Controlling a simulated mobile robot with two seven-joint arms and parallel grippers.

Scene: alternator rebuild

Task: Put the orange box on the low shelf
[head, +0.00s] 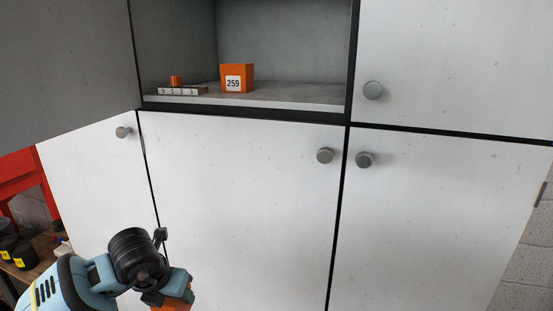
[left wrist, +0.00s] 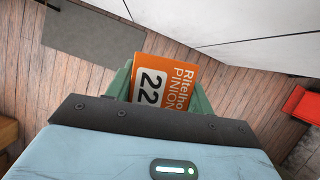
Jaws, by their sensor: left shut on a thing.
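My left gripper (head: 176,287) is low in the head view, in front of the white lower doors. It is shut on an orange box (left wrist: 180,85) with a white label reading 22 and the word PINION. In the head view only a small piece of this box (head: 180,304) shows at the bottom edge. An open cupboard compartment with a grey shelf (head: 300,96) is above and beyond the gripper. Another orange box (head: 237,74), labelled 259, stands on that shelf. My right gripper is not in view.
A small orange item (head: 175,81) stands at a white numbered strip (head: 183,91) on the shelf's left. The shelf's right part is clear. An open grey door (head: 65,65) hangs at the left. Round knobs (head: 325,156) stick out from the shut doors. Black jars (head: 22,255) stand lower left.

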